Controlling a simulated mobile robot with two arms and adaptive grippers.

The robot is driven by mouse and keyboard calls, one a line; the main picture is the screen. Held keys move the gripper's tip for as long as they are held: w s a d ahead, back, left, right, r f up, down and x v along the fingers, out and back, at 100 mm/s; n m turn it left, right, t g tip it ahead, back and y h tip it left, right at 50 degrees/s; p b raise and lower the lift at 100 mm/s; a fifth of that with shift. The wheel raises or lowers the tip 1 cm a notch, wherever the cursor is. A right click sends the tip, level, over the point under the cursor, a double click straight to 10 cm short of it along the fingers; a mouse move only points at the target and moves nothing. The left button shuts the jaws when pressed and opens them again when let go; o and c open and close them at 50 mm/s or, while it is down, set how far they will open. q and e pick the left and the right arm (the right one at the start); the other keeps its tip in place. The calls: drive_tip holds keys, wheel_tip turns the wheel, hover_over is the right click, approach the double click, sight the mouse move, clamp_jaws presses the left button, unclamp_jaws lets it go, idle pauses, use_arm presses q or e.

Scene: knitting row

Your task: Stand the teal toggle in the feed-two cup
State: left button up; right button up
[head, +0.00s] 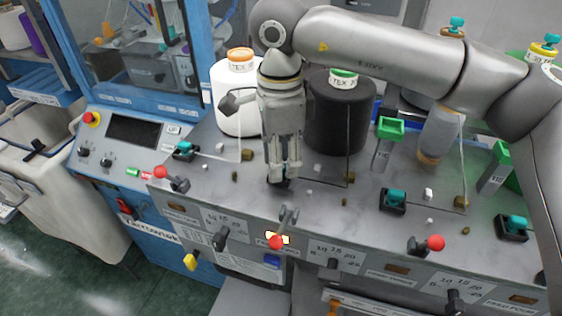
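My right gripper (284,172) points down from its arm over the steel worktop. Its fingertips are at a small black cup (279,185), second from the left in the row, which looks like the feed-two cup. The fingers are close together and cover most of the cup. I see no teal between them, so I cannot tell whether a toggle is held there. Other teal toggles sit in black cups: one at the left (184,147), one right of centre (395,196), one at the far right (516,221). My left gripper is not in view.
Behind the gripper stand a white cone (232,104) and a black cone (338,123). Thin upright wires rise from the worktop. Levers with red balls (275,243) line the front edge. Green-topped posts (389,128) stand to the right.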

wheel_tip(320, 180, up, 11)
drive_tip(key=shift+s, duration=0.15)
idle(0.4)
